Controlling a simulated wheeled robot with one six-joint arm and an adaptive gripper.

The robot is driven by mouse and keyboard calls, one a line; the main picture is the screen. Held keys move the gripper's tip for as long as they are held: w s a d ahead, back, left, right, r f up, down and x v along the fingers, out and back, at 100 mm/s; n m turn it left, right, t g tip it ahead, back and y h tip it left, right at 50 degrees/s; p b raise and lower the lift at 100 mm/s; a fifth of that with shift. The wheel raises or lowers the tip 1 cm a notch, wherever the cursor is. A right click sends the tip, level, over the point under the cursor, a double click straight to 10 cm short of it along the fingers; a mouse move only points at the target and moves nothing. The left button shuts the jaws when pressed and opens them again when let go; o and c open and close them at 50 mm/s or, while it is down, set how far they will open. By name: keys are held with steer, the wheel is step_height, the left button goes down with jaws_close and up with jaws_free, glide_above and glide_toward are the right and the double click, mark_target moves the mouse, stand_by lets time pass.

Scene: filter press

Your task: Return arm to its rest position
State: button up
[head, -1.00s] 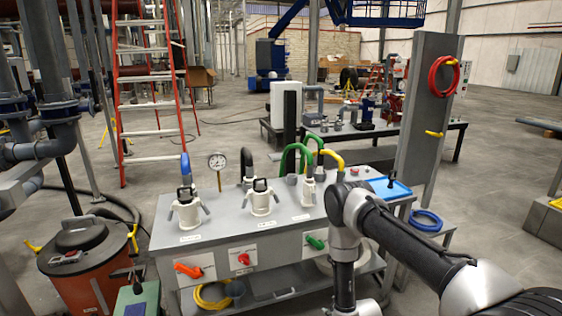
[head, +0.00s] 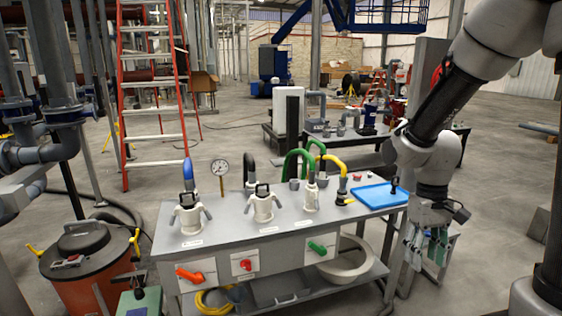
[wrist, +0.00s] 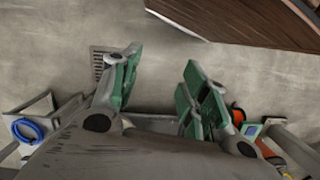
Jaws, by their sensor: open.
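My gripper (head: 428,248) hangs at the right end of the grey bench in the head view, pointing down, beside the bench's right edge. In the wrist view my gripper (wrist: 157,88) shows two green-padded fingers spread apart. Nothing is between them; bare concrete floor shows beyond. My arm rises from the lower right, bends at the top right and comes down to the wrist. The gripper touches nothing that I can see.
The grey bench (head: 235,235) carries white couplings with hoses, a gauge (head: 220,168) and a blue tray (head: 375,195). Orange (head: 188,275), red and green handles sit on its front. A blue hose coil (wrist: 28,130) lies at left in the wrist view.

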steer(key=s+d+r+t, duration=0.1)
steer(key=s+r+t, duration=0.2)
steer(key=s+r, duration=0.2)
steer(key=s+d+r+m+t, duration=0.1)
steer(key=s+r, duration=0.4)
steer(key=r, duration=0.6)
steer(key=d+t, duration=0.1)
steer(key=t, duration=0.1)
steer(key=shift+d+r+m+t, duration=0.2)
steer(key=shift+d+m+t, duration=0.1)
